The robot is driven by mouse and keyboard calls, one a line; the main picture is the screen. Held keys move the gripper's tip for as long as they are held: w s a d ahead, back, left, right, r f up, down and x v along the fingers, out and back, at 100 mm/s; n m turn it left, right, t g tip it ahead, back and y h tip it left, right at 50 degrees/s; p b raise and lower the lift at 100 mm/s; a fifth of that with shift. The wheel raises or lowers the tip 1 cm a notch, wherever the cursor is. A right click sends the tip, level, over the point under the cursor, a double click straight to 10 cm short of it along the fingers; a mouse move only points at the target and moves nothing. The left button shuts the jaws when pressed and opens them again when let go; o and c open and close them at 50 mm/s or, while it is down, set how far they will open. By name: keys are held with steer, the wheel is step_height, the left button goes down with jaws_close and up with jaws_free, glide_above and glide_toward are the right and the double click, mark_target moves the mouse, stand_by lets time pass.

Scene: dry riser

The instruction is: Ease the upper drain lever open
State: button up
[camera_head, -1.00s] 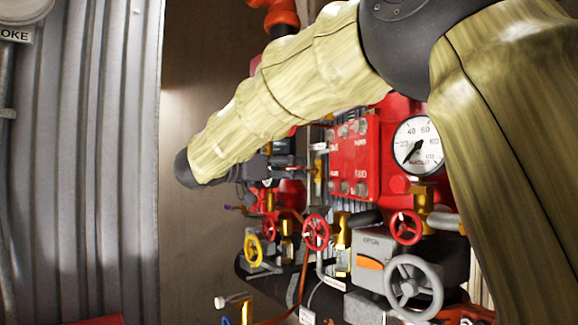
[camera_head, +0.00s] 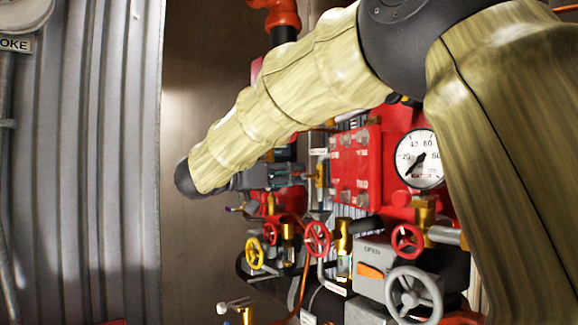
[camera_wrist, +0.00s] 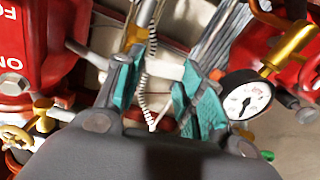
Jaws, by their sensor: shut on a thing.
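My gripper (camera_head: 298,178) reaches in from the left beside the red panel, at a small brass fitting (camera_head: 319,176). In the wrist view its two teal-padded fingers (camera_wrist: 160,82) stand either side of a pale bar (camera_wrist: 166,70). I take this bar to be the upper drain lever; the fingers are shut on it. The bar lies crosswise between the pads, and its ends are hidden by the fingers. In the head view the lever is too small and too covered to tell its angle.
A red panel (camera_head: 350,170) and a white gauge (camera_head: 418,158) stand right of the gripper. Below are a yellow handwheel (camera_head: 254,253), a red handwheel (camera_head: 317,239) and a grey handwheel (camera_head: 413,293). A corrugated wall (camera_head: 90,160) is at left. Pipes crowd the space around the fingers.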

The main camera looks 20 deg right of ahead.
steer(key=f+n+p, duration=0.1)
steer(key=n+p, duration=0.1)
steer(key=p, duration=0.1)
steer(key=shift+f+n, duration=0.1)
steer(key=shift+n, duration=0.3)
steer(key=o, duration=0.8)
steer(key=shift+c, duration=0.2)
steer(key=shift+o, duration=1.3)
steer(key=shift+d, duration=0.2)
steer(key=shift+a, duration=0.1)
steer(key=v, duration=1.2)
